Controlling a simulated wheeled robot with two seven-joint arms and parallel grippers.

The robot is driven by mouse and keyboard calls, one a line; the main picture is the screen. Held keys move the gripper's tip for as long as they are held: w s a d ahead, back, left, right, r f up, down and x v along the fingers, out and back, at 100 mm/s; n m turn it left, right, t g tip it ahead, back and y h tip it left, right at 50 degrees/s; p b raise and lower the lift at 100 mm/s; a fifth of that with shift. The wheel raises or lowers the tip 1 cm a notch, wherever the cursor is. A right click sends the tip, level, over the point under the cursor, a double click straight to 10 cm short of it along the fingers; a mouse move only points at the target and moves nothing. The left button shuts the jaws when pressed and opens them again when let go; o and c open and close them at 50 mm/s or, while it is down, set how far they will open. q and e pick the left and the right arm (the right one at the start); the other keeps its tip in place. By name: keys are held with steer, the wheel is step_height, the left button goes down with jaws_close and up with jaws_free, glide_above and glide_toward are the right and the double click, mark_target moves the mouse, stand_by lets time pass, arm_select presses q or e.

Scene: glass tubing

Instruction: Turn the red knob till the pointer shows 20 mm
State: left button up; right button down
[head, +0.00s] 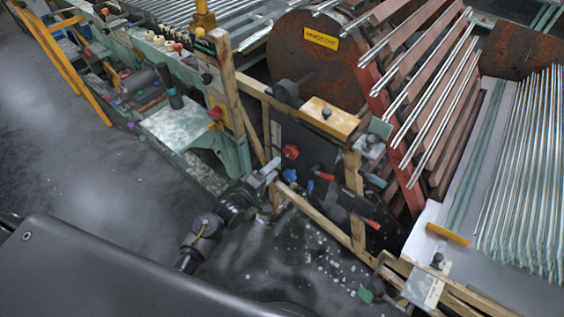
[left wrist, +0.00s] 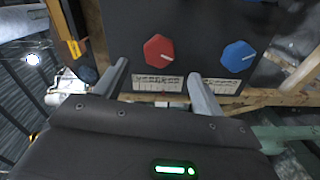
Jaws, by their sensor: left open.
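The red knob (left wrist: 159,50) is a faceted knob with a white pointer line, on a dark panel (left wrist: 190,18). It also shows in the head view (head: 291,151). A white scale label (left wrist: 159,84) lies below it; its figures are too small to read. A blue knob (left wrist: 238,56) sits to its right, with its own label (left wrist: 233,85). My left gripper (left wrist: 158,72) is open, its two fingers apart on either side below the red knob and not touching it. In the head view my left gripper (head: 268,172) is just left of and below the red knob. My right gripper is not seen.
Wooden posts and rails (head: 357,200) frame the panel. Red-handled clamps (head: 370,224) are to the right. A rusty drum (head: 310,62) and racks of glass tubes (head: 525,170) stand behind and right. Glass bits (head: 320,250) litter the floor. A green machine (head: 185,128) is at left.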

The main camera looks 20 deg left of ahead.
arm_select(q)
steer(key=shift+v, duration=1.25)
steer(key=s+a+f+m+g+y, duration=0.1)
steer(key=s+f+m+g+y, duration=0.3)
steer(key=f, duration=0.6)
steer(key=s+a+f+m+g+h, duration=0.1)
steer(key=s+a+f+m, duration=0.15)
steer(key=s+f, duration=0.5)
steer(key=s+f+m+g+y, duration=0.2)
steer(key=s+f+m+g, duration=0.15)
steer(key=f, duration=0.75)
steer(key=s+a+f+m+g, duration=0.1)
steer(key=s+f, duration=0.3)
steer(key=s, duration=0.6)
steer(key=s+a+f+m+g+y, duration=0.1)
steer(key=s+f+g, duration=0.2)
steer(key=s, duration=0.7)
steer(key=s+a+f+m+g, duration=0.2)
steer(key=s+f, duration=0.4)
steer(key=s, duration=0.4)
steer(key=shift+g+y, duration=0.4)
steer(key=shift+g, duration=0.15)
